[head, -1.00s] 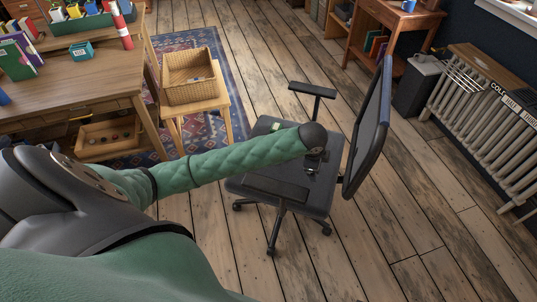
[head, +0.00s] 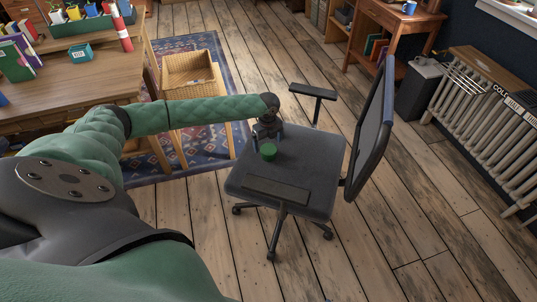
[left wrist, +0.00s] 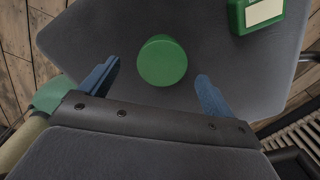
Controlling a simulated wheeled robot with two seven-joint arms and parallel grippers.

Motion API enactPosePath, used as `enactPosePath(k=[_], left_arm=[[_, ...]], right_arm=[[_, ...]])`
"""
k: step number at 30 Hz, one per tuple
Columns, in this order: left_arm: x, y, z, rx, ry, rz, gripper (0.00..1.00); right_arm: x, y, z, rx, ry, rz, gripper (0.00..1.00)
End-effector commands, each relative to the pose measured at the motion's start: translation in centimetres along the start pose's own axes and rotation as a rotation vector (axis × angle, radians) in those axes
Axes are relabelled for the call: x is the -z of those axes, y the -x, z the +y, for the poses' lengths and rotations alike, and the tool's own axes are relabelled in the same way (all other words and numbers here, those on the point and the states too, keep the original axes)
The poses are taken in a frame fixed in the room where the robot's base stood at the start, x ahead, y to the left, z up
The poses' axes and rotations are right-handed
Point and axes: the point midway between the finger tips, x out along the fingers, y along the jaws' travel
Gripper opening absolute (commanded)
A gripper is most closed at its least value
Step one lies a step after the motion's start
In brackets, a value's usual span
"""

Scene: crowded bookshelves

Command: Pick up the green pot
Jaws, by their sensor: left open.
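The green pot (head: 268,152) is a small round green thing on the dark grey seat of an office chair (head: 310,160). In the left wrist view the pot (left wrist: 162,60) shows as a plain green disc between the two blue fingers. My left gripper (head: 267,138) is open and points down at the seat, close to the pot. There is a gap between the pot and each finger in the wrist view, so it is not gripped. My right gripper is not in view.
A green item with a cream label (left wrist: 263,14) lies on the seat near the pot. The chair's armrest (head: 312,91) and tilted backrest (head: 372,125) stand at the right. A wicker basket (head: 190,70) and a wooden desk (head: 85,85) are at the left.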

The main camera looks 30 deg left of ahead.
Motion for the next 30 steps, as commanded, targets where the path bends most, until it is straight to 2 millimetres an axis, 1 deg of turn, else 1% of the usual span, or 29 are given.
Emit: enactPosePath(k=[5, 9, 12, 15, 20, 21, 23, 24, 28, 30], left_arm=[[-0.2, -1.3, -0.1, 0.000, 0.001, -0.001, 0.89], [-0.3, -3.2, -0.3, 0.000, 0.002, 0.000, 0.89], [-0.3, -4.5, -0.3, -0.001, 0.002, 0.000, 0.89], [-0.3, -5.1, -0.3, 0.001, 0.002, 0.000, 0.89], [-0.3, -5.1, -0.3, 0.001, 0.001, -0.001, 0.89], [-0.3, -5.1, -0.3, 0.001, 0.001, -0.001, 0.87], [-0.3, -5.1, -0.3, 0.001, 0.001, -0.001, 0.75], [-0.3, -5.1, -0.3, 0.001, 0.001, -0.001, 0.67], [-0.3, -5.1, -0.3, 0.001, 0.001, -0.001, 0.42], [-0.3, -5.1, -0.3, 0.001, 0.001, -0.001, 0.40]], right_arm=[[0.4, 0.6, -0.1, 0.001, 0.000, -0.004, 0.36], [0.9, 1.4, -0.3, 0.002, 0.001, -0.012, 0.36], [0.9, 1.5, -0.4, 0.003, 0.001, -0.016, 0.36], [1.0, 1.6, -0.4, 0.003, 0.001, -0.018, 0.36], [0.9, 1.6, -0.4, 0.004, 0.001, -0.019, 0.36], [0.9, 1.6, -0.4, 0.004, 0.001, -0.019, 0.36], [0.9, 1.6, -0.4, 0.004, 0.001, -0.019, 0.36], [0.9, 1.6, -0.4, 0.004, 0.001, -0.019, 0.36], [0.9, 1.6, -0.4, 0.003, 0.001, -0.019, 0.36], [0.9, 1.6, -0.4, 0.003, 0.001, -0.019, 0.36]])
